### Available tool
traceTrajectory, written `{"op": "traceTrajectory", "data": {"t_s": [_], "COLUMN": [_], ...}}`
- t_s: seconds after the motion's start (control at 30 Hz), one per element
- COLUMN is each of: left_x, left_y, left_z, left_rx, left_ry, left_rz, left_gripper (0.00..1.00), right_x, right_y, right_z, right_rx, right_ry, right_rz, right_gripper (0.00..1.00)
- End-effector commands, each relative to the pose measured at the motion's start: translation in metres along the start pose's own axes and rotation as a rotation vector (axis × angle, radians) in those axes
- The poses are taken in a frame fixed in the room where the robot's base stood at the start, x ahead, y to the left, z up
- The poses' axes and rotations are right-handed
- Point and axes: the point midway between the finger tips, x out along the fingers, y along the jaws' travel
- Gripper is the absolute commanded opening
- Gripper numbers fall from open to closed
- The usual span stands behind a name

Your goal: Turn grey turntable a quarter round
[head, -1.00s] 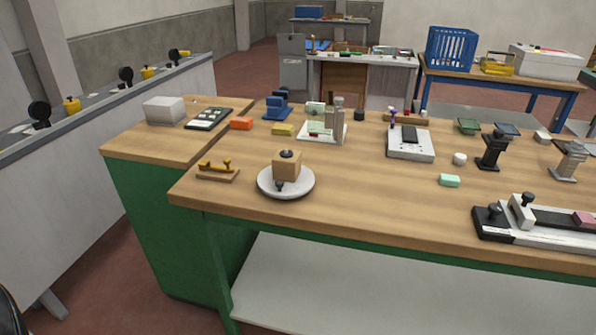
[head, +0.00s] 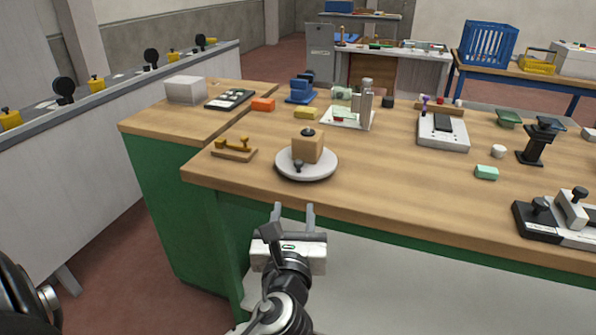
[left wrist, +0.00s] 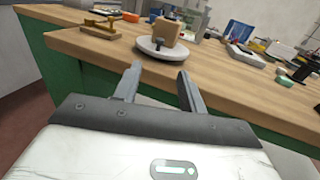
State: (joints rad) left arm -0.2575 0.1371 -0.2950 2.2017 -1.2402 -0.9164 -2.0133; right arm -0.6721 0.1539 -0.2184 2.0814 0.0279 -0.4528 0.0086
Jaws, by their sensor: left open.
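The grey turntable (head: 308,168) is a round, pale disc near the front edge of the wooden bench. A tan block (head: 307,147) with a black knob on top stands on it. A small dark knob (head: 298,166) sits at the disc's front, left of centre. My left gripper (head: 294,208) is open and empty, in front of the bench edge and short of the turntable. In the left wrist view the turntable (left wrist: 150,52) lies beyond the two spread fingers (left wrist: 157,78). My right gripper is not in view.
A wooden piece with a brass handle (head: 234,150) lies left of the turntable. A green block (head: 486,172) and a black-and-white fixture (head: 560,222) are to the right. Bare bench top surrounds the disc on its right.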

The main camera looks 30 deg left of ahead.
Motion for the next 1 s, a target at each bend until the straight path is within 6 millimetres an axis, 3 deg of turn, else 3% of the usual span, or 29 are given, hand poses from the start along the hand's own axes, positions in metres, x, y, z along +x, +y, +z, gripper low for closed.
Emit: {"op": "traceTrajectory", "data": {"t_s": [0.6, 0.8, 1.0], "left_x": [0.124, 0.145, 0.149], "left_y": [0.000, 0.000, 0.000], "left_z": [0.000, -0.001, -0.001], "left_rx": [-0.005, -0.005, -0.006], "left_ry": [0.002, 0.002, 0.003], "left_rz": [-0.001, -0.001, -0.003], "left_gripper": [0.41, 0.41, 0.41], "right_x": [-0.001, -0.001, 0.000], "right_y": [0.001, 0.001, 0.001], "right_z": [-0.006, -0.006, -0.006], "right_rx": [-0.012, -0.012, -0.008], "right_ry": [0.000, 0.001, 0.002], "right_rz": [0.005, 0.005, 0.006], "right_gripper": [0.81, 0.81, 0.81]}}
